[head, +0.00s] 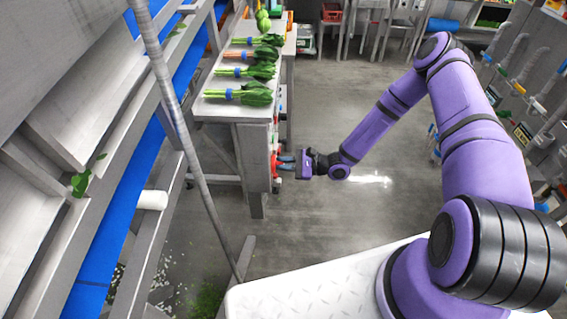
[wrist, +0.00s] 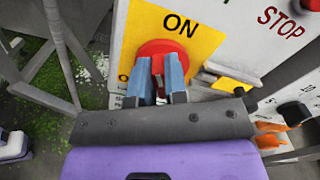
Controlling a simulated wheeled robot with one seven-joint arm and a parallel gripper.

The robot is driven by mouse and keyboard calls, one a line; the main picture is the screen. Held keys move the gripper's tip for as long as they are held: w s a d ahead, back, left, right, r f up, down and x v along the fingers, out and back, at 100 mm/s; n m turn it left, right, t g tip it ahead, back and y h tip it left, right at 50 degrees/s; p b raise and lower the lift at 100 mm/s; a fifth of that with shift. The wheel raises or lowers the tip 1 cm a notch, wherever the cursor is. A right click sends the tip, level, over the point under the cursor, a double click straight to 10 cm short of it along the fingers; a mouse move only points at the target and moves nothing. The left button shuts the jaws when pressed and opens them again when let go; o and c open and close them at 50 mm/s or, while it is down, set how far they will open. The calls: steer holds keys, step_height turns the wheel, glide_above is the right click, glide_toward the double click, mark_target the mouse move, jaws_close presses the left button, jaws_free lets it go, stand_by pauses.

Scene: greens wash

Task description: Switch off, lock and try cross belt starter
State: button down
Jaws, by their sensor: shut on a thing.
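The starter box (wrist: 222,50) fills the upper right of the wrist view. It has a yellow plate (wrist: 200,22) marked ON, with a red rotary knob (wrist: 160,47) on it. My gripper (wrist: 160,72) is shut on the red knob, its two blue-grey fingertips on either side of the knob's grip. The exact angle of the knob is hidden behind the fingers. In the head view, my gripper (head: 287,163) reaches left to the red knob (head: 275,163) at the end of the grey bench. A red STOP button (wrist: 311,5) sits at the top right. No lock is clearly recognisable.
A black knob (wrist: 294,113) and orange items (wrist: 270,134) are at the lower right of the wrist view. Bundled greens (head: 245,94) lie on the bench (head: 215,110). A blue belt (head: 120,215) and a slanting pole (head: 180,120) stand left.

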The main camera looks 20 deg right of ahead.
steer(key=n, duration=0.6)
steer(key=shift+s+f, duration=0.2)
steer(key=shift+f, duration=0.05)
steer(key=n, duration=0.5)
steer(key=shift+s+f+n, duration=0.1)
steer(key=shift+f+n, duration=0.15)
steer(key=shift+n, duration=0.05)
steer(key=c, duration=1.1)
jaws_free()
steer(key=shift+c, duration=0.2)
steer(key=v, duration=1)
steer(key=shift+d, duration=0.35)
steer(key=shift+s+r, duration=0.1)
